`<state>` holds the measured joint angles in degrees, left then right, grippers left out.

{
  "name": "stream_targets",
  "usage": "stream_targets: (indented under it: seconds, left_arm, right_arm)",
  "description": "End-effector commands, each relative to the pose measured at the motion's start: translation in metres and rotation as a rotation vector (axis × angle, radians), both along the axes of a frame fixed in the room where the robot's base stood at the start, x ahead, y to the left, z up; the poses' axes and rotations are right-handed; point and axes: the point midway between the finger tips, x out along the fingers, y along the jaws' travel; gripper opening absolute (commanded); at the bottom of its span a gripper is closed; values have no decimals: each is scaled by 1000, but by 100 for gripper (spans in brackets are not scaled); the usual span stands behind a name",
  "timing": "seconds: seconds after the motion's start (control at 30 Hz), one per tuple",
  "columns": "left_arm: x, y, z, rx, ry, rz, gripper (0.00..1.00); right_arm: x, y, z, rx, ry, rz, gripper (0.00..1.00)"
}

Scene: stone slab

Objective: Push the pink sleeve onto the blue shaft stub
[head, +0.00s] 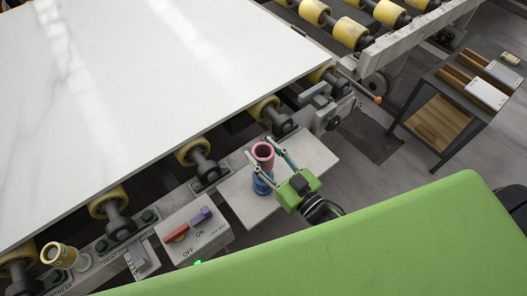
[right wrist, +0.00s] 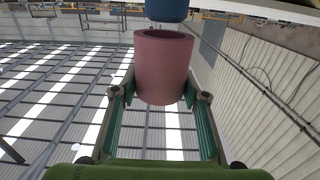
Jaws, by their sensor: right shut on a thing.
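The pink sleeve (head: 263,151) is a short hollow tube, held upright by my right gripper (head: 260,148). Its fingers close on the sleeve from both sides. The blue shaft stub (head: 262,184) stands on a pale plate (head: 240,200), directly below the sleeve in the head view. In the right wrist view, the sleeve (right wrist: 163,68) sits between the fingertips of my right gripper (right wrist: 158,95), its open end facing the blue stub (right wrist: 167,10). A small gap shows between them there, so they look apart. My left gripper is not in view.
A white stone slab (head: 150,90) lies on yellow rollers (head: 264,108) behind the plate. A control box (head: 195,236) with a red and purple switch stands left of the plate. A yellow cup-like part (head: 58,255) is at lower left. A grey cart (head: 450,110) is at right.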

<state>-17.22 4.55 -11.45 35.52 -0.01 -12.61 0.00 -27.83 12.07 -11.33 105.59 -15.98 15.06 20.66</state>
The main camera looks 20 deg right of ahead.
Motion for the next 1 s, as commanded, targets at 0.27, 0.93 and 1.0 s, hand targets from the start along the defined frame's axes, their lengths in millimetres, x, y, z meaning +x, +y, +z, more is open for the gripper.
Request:
stream_targets:
  seconds: [0.27, 0.93, 1.0]
  left_arm:
    - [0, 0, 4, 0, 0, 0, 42]
    - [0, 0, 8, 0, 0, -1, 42]
    - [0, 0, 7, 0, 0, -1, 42]
  right_arm:
    - [0, 0, 0, 1, -1, 0, 18]
    - [0, 0, 1, 0, -2, 0, 18]
    - [0, 0, 1, 0, -2, 0, 18]
